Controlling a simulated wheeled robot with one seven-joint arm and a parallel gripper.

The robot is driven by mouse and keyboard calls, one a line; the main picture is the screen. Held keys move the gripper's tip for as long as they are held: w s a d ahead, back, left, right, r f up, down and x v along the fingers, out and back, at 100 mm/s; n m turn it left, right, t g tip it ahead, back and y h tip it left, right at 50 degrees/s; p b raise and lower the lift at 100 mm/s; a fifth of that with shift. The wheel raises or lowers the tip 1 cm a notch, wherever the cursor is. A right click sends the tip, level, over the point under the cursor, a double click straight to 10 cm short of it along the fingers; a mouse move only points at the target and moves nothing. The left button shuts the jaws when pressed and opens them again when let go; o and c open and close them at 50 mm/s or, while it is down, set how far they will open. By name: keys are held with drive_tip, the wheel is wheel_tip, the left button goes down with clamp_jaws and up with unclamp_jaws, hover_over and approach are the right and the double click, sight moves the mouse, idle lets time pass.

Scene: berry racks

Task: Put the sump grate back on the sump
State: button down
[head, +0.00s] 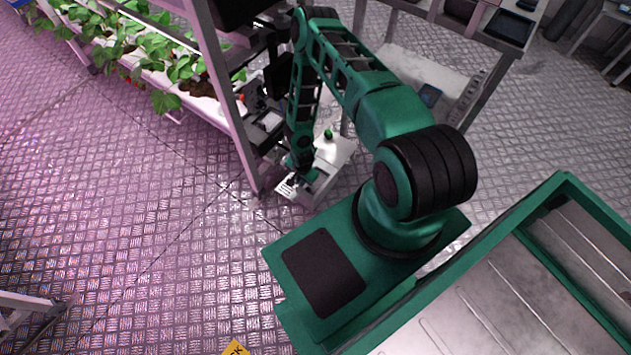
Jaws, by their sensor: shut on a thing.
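My gripper (290,175) is low at the foot of the rack, at the end of my green arm, and is shut on a small pale slotted piece, which looks like the sump grate (286,188). The grate is at the front left corner of a low pale metal surface (322,178), which may be the sump's cover. I cannot tell whether the grate touches this surface or hangs just above it. The sump opening cannot be made out, and my arm hides part of that area.
A rack post (232,110) stands close left of my arm. Leafy plants (170,60) grow on the rack at the upper left. A small green knob (328,134) stands on the low surface. A bench with trays (505,28) is at the upper right. The floor (140,220) at left is clear.

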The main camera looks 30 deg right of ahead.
drive_tip(key=shift+w+d+f, duration=0.3)
drive_tip(key=shift+d+f, duration=1.55)
drive_tip(key=shift+d, duration=0.05)
drive_tip(key=shift+w+d+f, duration=0.3)
drive_tip(key=shift+d+f, duration=1.5)
drive_tip(key=shift+d, duration=0.05)
drive_tip(key=shift+w+d+f, duration=0.3)
drive_tip(key=shift+d+f, duration=1.55)
drive_tip(key=shift+d, duration=0.05)
drive_tip(key=c, duration=1.9)
unclamp_jaws()
drive_tip(key=shift+o, duration=0.2)
